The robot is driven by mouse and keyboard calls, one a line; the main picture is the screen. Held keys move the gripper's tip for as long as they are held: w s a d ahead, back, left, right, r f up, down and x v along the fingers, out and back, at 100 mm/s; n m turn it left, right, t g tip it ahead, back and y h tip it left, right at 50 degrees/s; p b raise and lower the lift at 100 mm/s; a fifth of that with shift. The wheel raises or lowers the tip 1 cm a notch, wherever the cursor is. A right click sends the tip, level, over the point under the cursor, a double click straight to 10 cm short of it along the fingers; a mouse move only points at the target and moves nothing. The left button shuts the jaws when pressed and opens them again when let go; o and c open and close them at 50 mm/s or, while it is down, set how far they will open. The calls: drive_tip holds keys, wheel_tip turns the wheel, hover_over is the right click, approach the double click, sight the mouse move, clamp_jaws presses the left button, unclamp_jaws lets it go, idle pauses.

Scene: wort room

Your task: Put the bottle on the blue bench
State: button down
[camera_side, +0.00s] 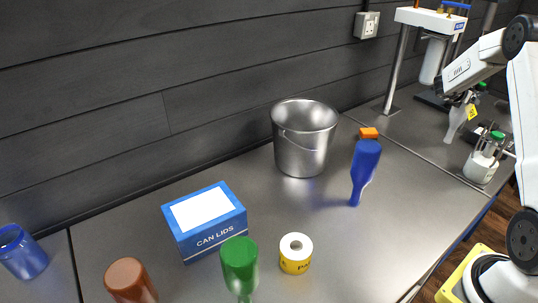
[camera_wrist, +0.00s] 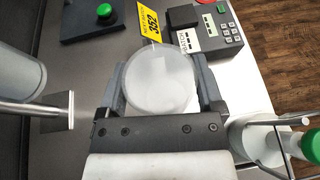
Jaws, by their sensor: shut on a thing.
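My gripper (camera_side: 461,98) is at the right of the side view, shut on a pale, translucent bottle (camera_side: 455,122). The bottle hangs wide end up, narrowing downward, apparently above the right part of the worktop; the gap under it is hard to judge. In the wrist view its round, whitish end (camera_wrist: 162,82) lies between the two dark fingers, and its lower part is hidden.
Blue (camera_side: 365,168), green (camera_side: 239,263) and brown (camera_side: 128,279) tapered bottles stand narrow end down. A steel bucket (camera_side: 304,145), can lids box (camera_side: 204,221), yellow roll (camera_side: 295,254) and orange block (camera_side: 368,133) occupy the bench. A wire carrier (camera_side: 483,160) is near the gripper.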

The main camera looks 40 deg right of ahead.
drive_tip(key=shift+f, duration=0.8)
unclamp_jaws()
drive_tip(key=shift+a+r, duration=0.15)
drive_tip(key=shift+r, duration=0.05)
drive_tip(key=v, duration=1.1)
drive_tip(key=shift+a, duration=0.3)
drive_tip(key=shift+r, duration=0.15)
